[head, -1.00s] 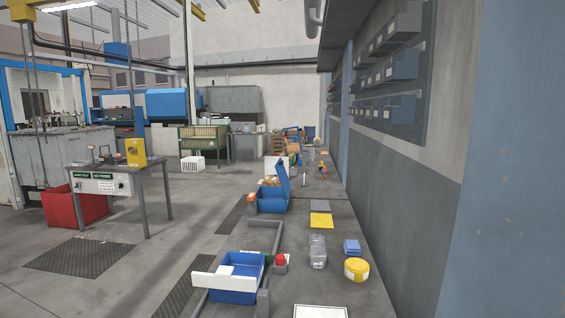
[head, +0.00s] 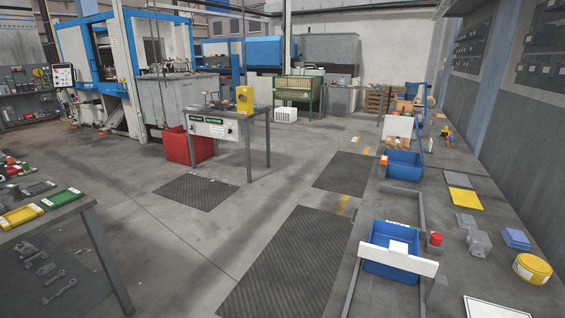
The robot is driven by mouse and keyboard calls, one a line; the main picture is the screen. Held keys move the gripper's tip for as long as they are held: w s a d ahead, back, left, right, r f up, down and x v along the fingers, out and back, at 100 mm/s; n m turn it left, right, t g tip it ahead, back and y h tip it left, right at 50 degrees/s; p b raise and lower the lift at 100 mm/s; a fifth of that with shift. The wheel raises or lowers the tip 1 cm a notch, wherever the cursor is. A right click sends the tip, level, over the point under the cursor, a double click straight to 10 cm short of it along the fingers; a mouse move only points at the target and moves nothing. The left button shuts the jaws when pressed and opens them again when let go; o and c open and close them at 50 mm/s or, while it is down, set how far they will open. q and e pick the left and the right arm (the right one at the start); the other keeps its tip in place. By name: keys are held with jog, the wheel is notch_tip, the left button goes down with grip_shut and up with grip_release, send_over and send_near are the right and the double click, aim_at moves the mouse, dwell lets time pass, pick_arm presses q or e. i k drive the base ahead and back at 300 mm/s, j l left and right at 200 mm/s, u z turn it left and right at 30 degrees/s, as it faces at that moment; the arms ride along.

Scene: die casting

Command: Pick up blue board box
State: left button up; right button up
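A blue open box (head: 380,268) with a white strip across its front sits at the near left edge of the long grey bench (head: 450,280). A white piece lies in it. A second blue box (head: 403,170) stands farther along the bench, with a white panel (head: 398,126) behind it. I cannot tell which of the two is the board box. Neither of my grippers is in view.
On the bench lie a red-topped button (head: 436,239), a yellow sheet (head: 464,199), blue blocks (head: 516,239) and a yellow tin (head: 532,268). A table with trays (head: 40,215) stands at left, and a work table with a red bin (head: 187,147) is farther back. The floor between is open.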

aim_at(419, 121)
jog(key=i+j+u, duration=0.35)
jog(key=i+j, duration=0.15)
jog(key=i+j+u, duration=0.35)
jog(key=i+j, duration=0.2)
jog(key=i+l+z, duration=0.1)
jog(key=i+z, duration=0.6)
jog(key=z, duration=0.2)
jog(key=i+z, duration=0.45)
jog(key=i+j+z, duration=0.1)
jog(key=i+z, duration=0.2)
jog(key=i, duration=1.15)
jog(key=i+l+z, duration=0.25)
jog(key=i, duration=0.7)
jog(key=i+z, duration=0.25)
jog(key=i, duration=0.75)
jog(key=i+j+z, duration=0.8)
jog(key=j, duration=0.45)
jog(key=i+j+z, duration=0.4)
jog(key=j, duration=0.4)
jog(key=i+j+z, duration=0.2)
jog(key=j+z, duration=0.2)
jog(key=j, duration=0.5)
jog(key=j+z, duration=0.4)
jog(key=j, duration=0.5)
jog(key=j+z, duration=0.4)
jog(key=j, duration=0.5)
